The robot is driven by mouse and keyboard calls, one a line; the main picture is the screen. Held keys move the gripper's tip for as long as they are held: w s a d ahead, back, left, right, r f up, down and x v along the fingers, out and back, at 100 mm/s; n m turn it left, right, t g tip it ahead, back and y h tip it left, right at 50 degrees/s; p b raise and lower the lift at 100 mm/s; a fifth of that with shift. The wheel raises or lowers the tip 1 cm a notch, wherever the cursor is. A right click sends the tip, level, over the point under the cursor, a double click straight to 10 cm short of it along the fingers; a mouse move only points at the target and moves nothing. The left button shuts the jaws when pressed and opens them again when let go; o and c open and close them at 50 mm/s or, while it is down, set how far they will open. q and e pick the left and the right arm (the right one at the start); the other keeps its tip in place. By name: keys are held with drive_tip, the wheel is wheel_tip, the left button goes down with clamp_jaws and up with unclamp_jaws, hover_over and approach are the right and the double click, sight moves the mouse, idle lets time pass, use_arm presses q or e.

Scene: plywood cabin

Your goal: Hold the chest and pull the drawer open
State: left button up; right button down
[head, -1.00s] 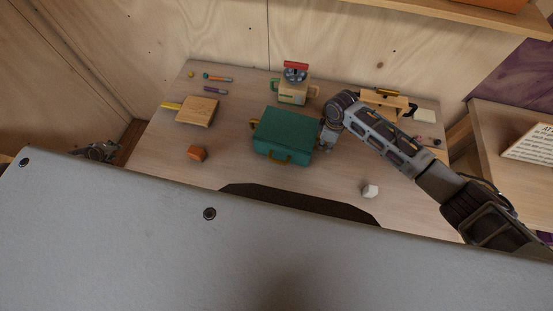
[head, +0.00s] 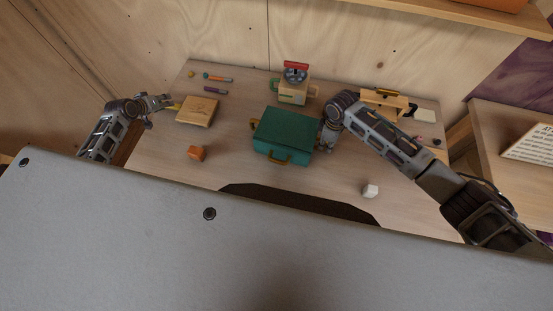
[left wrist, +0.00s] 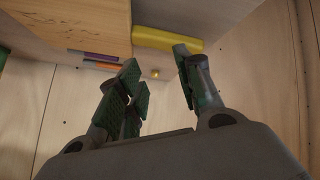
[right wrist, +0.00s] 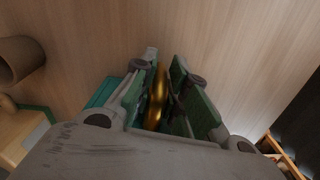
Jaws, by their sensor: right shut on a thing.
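The teal chest (head: 285,135) stands near the middle of the table and looks closed. It has a gold handle (head: 276,157) on its front and another gold handle (head: 253,124) on its left side. My right gripper (head: 327,146) is at the chest's right side. In the right wrist view, my right gripper (right wrist: 164,66) is shut on a gold side handle (right wrist: 155,103), with a teal chest edge (right wrist: 103,91) beside it. My left gripper (head: 169,103) is open and empty at the table's left edge, apart from the chest; it also shows in the left wrist view (left wrist: 156,65).
A wooden block (head: 197,111) lies near my left gripper, with a yellow bar (left wrist: 167,39) beside it. An orange cube (head: 196,153) sits left of the chest, a white cube (head: 370,190) to its front right.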

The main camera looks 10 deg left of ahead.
use_arm(q)
drive_tip(key=d+m, duration=0.2)
drive_tip(key=d, duration=0.2)
drive_tip(key=d+m+g+h, duration=0.1)
drive_tip(key=d+m, duration=0.1)
drive_tip(key=d, duration=0.3)
drive_tip(key=d+f+m+h, duration=0.1)
drive_tip(key=d+m, duration=0.1)
drive_tip(key=d, duration=0.3)
drive_tip(key=shift+s+d+g, duration=0.25)
drive_tip(key=shift+s+g, duration=0.15)
drive_tip(key=s+d+r+m+g+h, duration=0.25)
drive_tip(key=d+m, duration=0.35)
drive_tip(key=d, duration=0.6)
drive_tip(key=m+g, duration=0.4)
drive_tip(key=m, duration=1)
approach(279, 162)
drive_tip(key=a+v, duration=0.1)
drive_tip(key=v, duration=0.3)
drive_tip(key=shift+s+d+f+t+h, duration=0.15)
drive_tip(key=shift+s+f+t+h, duration=0.1)
drive_tip(key=shift+s+f+h, duration=0.1)
drive_tip(key=shift+w, duration=0.1)
drive_tip(key=shift+x, duration=5.95)
drive_tip(key=shift+c, duration=0.2)
